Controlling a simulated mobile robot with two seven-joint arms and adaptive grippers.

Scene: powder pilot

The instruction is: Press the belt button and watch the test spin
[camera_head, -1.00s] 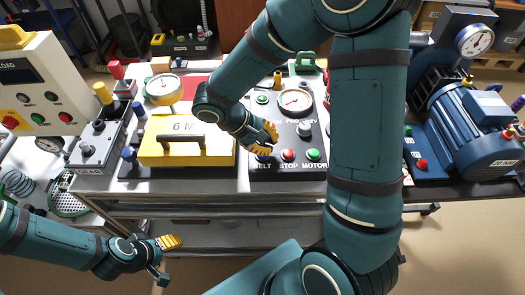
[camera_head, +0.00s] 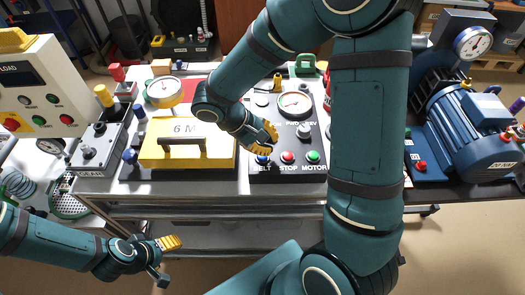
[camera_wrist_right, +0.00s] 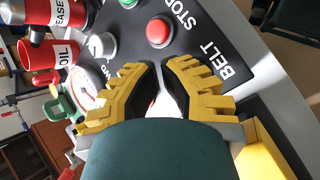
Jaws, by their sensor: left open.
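The control console (camera_head: 290,127) lies in the middle of the bench, with a dial gauge and a front row of buttons. The blue belt button (camera_head: 263,160) is at the left of that row, above the BELT label. My right gripper (camera_head: 266,147) points down just above and behind it; contact cannot be made out. In the right wrist view, the yellow fingers (camera_wrist_right: 159,72) come together at the tips with nothing visible held, and they hide the belt button. My left gripper (camera_head: 168,258) is open and empty, low in front of the bench.
The red stop button (camera_head: 288,157) and green motor button (camera_head: 314,157) sit close beside the belt button. A yellow case (camera_head: 185,154) stands left of the console. A blue motor (camera_head: 470,122) is at the right. My right arm hides part of the bench.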

